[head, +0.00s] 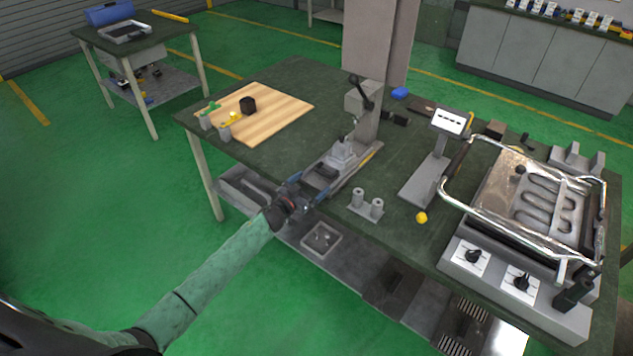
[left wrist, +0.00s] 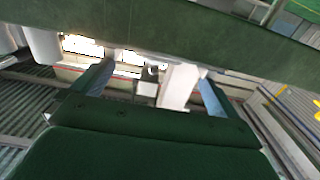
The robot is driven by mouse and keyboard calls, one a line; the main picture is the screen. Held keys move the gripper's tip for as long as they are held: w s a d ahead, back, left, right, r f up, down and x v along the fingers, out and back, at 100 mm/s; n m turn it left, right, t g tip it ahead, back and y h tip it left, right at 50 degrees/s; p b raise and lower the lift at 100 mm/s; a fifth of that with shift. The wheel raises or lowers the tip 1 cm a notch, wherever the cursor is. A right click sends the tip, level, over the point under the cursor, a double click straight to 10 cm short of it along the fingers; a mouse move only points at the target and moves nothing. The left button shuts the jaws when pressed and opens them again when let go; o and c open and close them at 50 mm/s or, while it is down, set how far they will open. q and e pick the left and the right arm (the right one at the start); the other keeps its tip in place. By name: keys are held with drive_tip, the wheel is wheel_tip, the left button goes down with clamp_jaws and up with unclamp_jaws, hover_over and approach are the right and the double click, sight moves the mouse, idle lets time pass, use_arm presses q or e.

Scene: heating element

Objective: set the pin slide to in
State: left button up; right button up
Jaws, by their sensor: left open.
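My left gripper (head: 303,190) is at the front edge of the green-topped workbench, at the near end of a long grey rail fixture. A stepped grey block (head: 343,157) sits on this fixture; I cannot tell for sure that it is the pin slide, or how it is set. In the left wrist view the two fingers of the gripper (left wrist: 155,80) stand wide apart. A pale upright block (left wrist: 178,86) shows between them, near the right finger; I cannot tell whether they touch. The hand hides the fixture's near end. My right gripper is not in view.
A small display (head: 449,121) and a heating-element unit (head: 540,205) with a bent metal frame are further right. A wooden board (head: 268,112) lies left. A grey column rises behind the fixture.

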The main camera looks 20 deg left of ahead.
use_arm(q)
drive_tip(key=shift+v, duration=1.1)
